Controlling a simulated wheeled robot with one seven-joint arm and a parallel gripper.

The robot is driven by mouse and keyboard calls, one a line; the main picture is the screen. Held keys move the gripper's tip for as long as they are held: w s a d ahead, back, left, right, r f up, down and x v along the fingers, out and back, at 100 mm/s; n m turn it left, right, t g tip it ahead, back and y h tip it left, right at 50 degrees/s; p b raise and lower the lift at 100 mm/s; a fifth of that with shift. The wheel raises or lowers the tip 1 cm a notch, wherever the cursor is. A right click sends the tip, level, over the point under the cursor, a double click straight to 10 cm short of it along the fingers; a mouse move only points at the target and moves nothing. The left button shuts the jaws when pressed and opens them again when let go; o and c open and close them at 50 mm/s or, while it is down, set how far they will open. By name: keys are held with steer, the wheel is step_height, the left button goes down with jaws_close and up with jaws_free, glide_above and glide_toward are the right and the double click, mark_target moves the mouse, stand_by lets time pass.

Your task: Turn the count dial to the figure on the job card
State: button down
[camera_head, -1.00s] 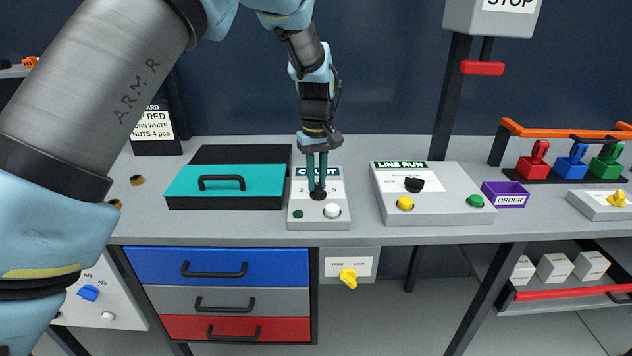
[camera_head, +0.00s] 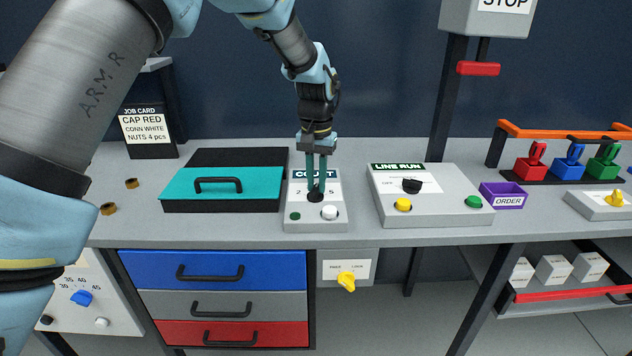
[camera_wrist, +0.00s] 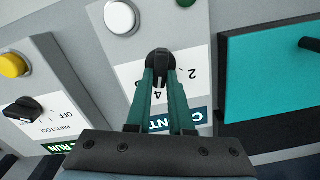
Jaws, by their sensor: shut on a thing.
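The count box (camera_head: 291,226) stands on the bench with a black count dial (camera_head: 315,197), figures 2 and 5 beside it, and a green and a white button in front. My gripper (camera_head: 316,186) points down and is shut on the dial. In the wrist view the dial (camera_wrist: 160,60) sits between my fingertips (camera_wrist: 160,72), with a 4 showing between the fingers and a 2 beside them. The fingers hide much of the dial, so I cannot tell where its pointer stands. The job card (camera_head: 148,129) at the back left reads CAP RED, CONN WHITE, NUTS 4 pcs.
A teal-lidded box (camera_head: 221,187) stands close left of the count box. The LINE RUN box (camera_head: 432,209) stands to its right, with a purple ORDER bin (camera_head: 503,194) beyond. Coloured drawers (camera_head: 214,269) and a yellow knob (camera_head: 346,281) sit below the bench top.

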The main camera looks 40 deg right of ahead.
mark_target(316, 185)
stand_by(0.5)
steer(key=c, duration=0.8)
jaws_free()
steer(key=shift+r, duration=0.1)
step_height(316, 185, up, 11)
steer(key=b, duration=0.2)
steer(key=shift+b, duration=0.35)
steer(key=shift+w+f, duration=0.1)
steer(key=shift+f, duration=0.1)
steer(key=w+a+f+n, duration=0.2)
steer(key=w+a, duration=0.4)
steer(key=a, duration=0.6)
steer(key=w+a+f+n, duration=0.1)
steer(key=w+a+n, duration=0.3)
steer(key=a, duration=0.8)
steer(key=s+a+f+n, duration=0.2)
steer(key=s+a+f, duration=0.1)
steer(key=a, duration=1)
steer(key=s+a+f+n+t, duration=0.1)
steer(key=s+a, duration=0.3)
steer(key=a, duration=0.9)
steer(key=shift+f+n+t, duration=0.3)
steer(key=shift+f+n, duration=0.4)
steer(key=shift+f, duration=0.2)
